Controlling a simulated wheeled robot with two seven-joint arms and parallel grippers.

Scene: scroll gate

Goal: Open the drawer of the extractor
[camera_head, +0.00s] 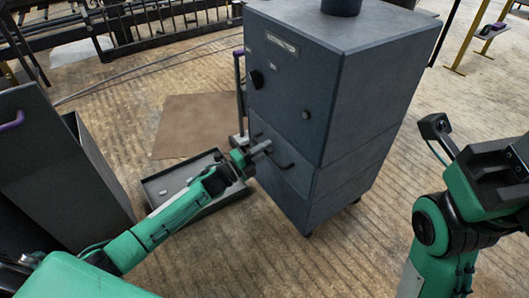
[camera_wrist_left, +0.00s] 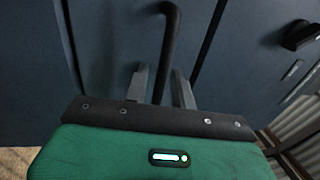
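The extractor (camera_head: 289,82) is a tall dark blue-grey cabinet in the middle of the head view. Its drawer (camera_head: 298,167) is in the lower front and looks shut, flush with the body. The dark bar handle (camera_head: 286,166) is on the drawer's front, and the handle also shows in the left wrist view (camera_wrist_left: 169,45). My left gripper (camera_head: 264,148) is at the drawer front. In the left wrist view, its two grey fingers are apart, one on each side of the handle, with gaps visible. My right arm is at the right of the head view; no right fingertips show.
A shallow dark tray (camera_head: 158,179) lies on the floor under my left forearm. A brown mat (camera_head: 190,125) lies behind it. A dark cabinet (camera_head: 60,165) stands at the left.

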